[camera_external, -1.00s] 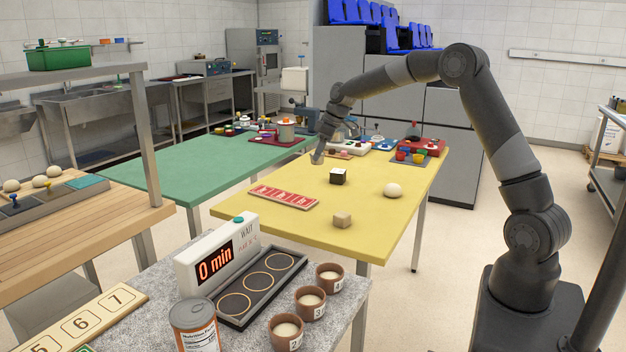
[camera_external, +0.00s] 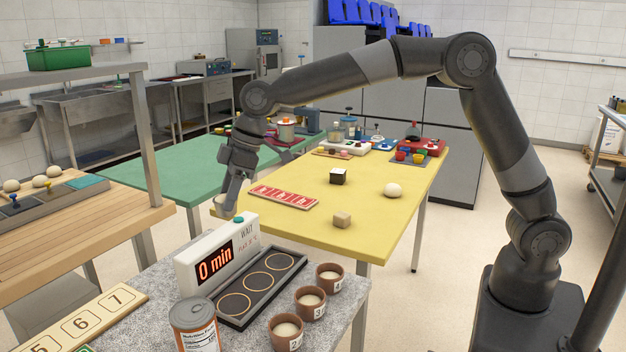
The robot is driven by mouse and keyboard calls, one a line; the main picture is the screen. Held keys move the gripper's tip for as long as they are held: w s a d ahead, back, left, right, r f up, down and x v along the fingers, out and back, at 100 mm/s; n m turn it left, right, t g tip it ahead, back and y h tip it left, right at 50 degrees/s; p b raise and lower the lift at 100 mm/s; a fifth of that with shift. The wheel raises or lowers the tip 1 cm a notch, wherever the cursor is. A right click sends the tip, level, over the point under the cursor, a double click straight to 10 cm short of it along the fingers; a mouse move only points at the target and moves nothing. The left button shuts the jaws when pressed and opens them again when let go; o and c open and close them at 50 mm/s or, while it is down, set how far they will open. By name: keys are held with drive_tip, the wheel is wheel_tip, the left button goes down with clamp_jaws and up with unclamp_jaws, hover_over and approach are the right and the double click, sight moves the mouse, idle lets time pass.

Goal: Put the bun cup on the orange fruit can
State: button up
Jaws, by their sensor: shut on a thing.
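The can (camera_external: 195,325), with an orange and white label, stands upright on the grey speckled counter at the bottom of the view. My gripper (camera_external: 228,203) points down just behind the timer, farther away than the can. It is shut on a small pale thing (camera_external: 220,206), partly hidden by the fingers and the timer; I cannot tell if this is the bun cup. Several brown cups with pale tops stand on the counter right of the can, among them one marked 2 (camera_external: 286,333), one marked 3 (camera_external: 310,303) and one farther back (camera_external: 330,277).
A white timer (camera_external: 187,269) reading 0 min stands close below my gripper. A black tray with three rings (camera_external: 292,258) lies beside it.

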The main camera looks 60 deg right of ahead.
drive_tip(key=s+a+n, duration=0.1)
drive_tip(key=s+a, duration=0.3)
drive_tip(key=a, duration=0.3)
approach(184, 313)
drive_tip(key=shift+w+a+r, duration=0.1)
drive_tip(key=shift+w+a, duration=0.15)
drive_tip(key=shift+w, duration=0.4)
drive_tip(key=shift+a+f, duration=0.25)
drive_tip(key=shift+f, duration=1.9)
drive_tip(key=o, duration=1)
drive_tip(key=shift+f, duration=0.15)
drive_tip(key=shift+c, duration=0.2)
drive_tip(key=v, duration=1.2)
drive_tip(key=shift+d, duration=0.2)
